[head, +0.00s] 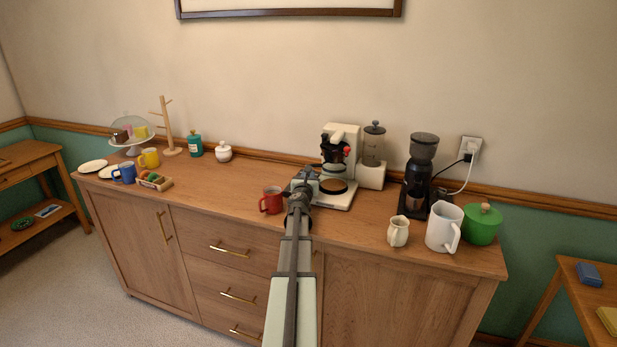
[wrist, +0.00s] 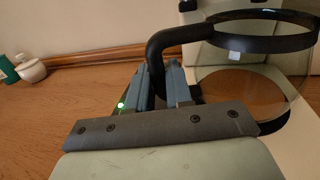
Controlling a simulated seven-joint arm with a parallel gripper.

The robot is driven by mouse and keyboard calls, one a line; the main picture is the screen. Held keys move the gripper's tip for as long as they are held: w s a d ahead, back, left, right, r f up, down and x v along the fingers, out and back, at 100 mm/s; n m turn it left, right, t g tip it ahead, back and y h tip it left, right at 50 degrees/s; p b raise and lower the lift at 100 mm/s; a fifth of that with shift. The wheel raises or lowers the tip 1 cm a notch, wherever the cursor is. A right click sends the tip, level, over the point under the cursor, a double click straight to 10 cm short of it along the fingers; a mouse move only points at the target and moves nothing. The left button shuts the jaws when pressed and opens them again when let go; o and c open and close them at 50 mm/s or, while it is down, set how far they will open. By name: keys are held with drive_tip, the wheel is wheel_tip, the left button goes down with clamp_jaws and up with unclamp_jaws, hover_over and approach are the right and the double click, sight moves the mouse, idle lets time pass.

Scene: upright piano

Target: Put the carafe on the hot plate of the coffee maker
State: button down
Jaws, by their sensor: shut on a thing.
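The white coffee maker (head: 352,136) stands at the back of the wooden cabinet, with its white base (head: 338,204) reaching forward. The glass carafe has a black rim and black handle; it fills the right of the wrist view (wrist: 255,75) and looks upright. My gripper (wrist: 160,82) is shut on the carafe's handle (wrist: 156,48), left of the glass. In the head view my gripper (head: 303,182) is at the left side of the coffee maker, and the carafe (head: 334,172) is over its base. The hot plate is mostly hidden; I cannot tell whether the carafe touches it.
A red mug (head: 270,200) stands left of my gripper. A cream jug (head: 398,232), a white pitcher (head: 442,228), a green pot (head: 482,224) and a black grinder (head: 420,170) stand at right. A white sugar bowl (head: 224,153) stands at back left. The cabinet top between is clear.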

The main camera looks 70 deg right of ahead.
drive_tip(key=shift+f, duration=0.1)
drive_tip(key=c, duration=1)
unclamp_jaws()
drive_tip(key=shift+c, duration=0.2)
drive_tip(key=shift+a, duration=0.2)
drive_tip(key=a, duration=0.3)
drive_tip(key=s+a, duration=0.1)
drive_tip(key=a, duration=0.3)
drive_tip(key=s+a, duration=0.1)
drive_tip(key=a, duration=0.3)
drive_tip(key=shift+s+a, duration=0.15)
drive_tip(key=shift+a, duration=0.05)
